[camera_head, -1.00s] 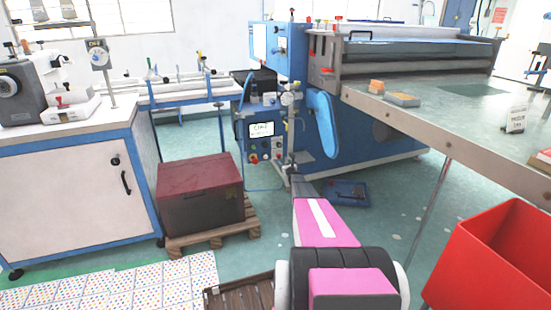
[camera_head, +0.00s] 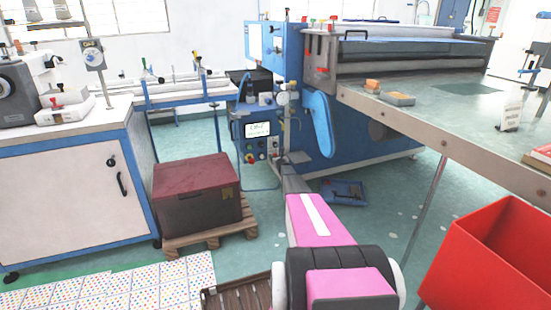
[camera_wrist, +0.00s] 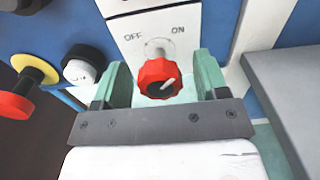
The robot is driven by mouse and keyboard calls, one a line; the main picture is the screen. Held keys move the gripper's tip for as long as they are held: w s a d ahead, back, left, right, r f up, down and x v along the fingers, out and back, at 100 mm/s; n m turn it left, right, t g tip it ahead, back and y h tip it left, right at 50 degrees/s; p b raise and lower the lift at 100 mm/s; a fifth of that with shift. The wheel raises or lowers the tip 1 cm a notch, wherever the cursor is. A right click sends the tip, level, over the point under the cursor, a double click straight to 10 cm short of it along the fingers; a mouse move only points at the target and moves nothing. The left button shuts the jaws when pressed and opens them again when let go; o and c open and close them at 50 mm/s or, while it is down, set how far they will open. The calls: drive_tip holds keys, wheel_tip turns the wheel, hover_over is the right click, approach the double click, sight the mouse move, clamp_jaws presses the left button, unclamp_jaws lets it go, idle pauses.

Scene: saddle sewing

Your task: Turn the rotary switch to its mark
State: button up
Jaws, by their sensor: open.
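The rotary switch is a red knob (camera_wrist: 157,78) with a white pointer line, on a white plate (camera_wrist: 140,32) marked OFF at left and ON at right. The line points up and to the right, toward the ON side. My gripper (camera_wrist: 162,70) is open, with one green finger at each side of the knob. A gap shows beside each finger, and I cannot tell how deep the fingers reach around the knob. In the head view my arm (camera_head: 315,215) reaches to the blue control panel (camera_head: 258,129); the gripper end is small there and the switch cannot be made out.
Left of the switch are a white-capped black button (camera_wrist: 80,70) and a red button on a yellow collar (camera_wrist: 22,92). A grey ledge (camera_wrist: 285,100) stands close at right. A dark red-lidded box (camera_head: 197,190) on a pallet and a red bin (camera_head: 490,260) flank my arm.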

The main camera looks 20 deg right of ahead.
drive_tip(key=c, duration=0.9)
drive_tip(key=shift+n, duration=0.4)
drive_tip(key=n, duration=0.3)
drive_tip(key=shift+n, duration=0.4)
drive_tip(key=n, duration=0.4)
drive_tip(key=shift+a+n, duration=0.1)
drive_tip(key=shift+n, duration=0.2)
drive_tip(key=n, duration=0.8)
drive_tip(key=shift+f+n, duration=0.1)
drive_tip(key=shift+n, duration=0.2)
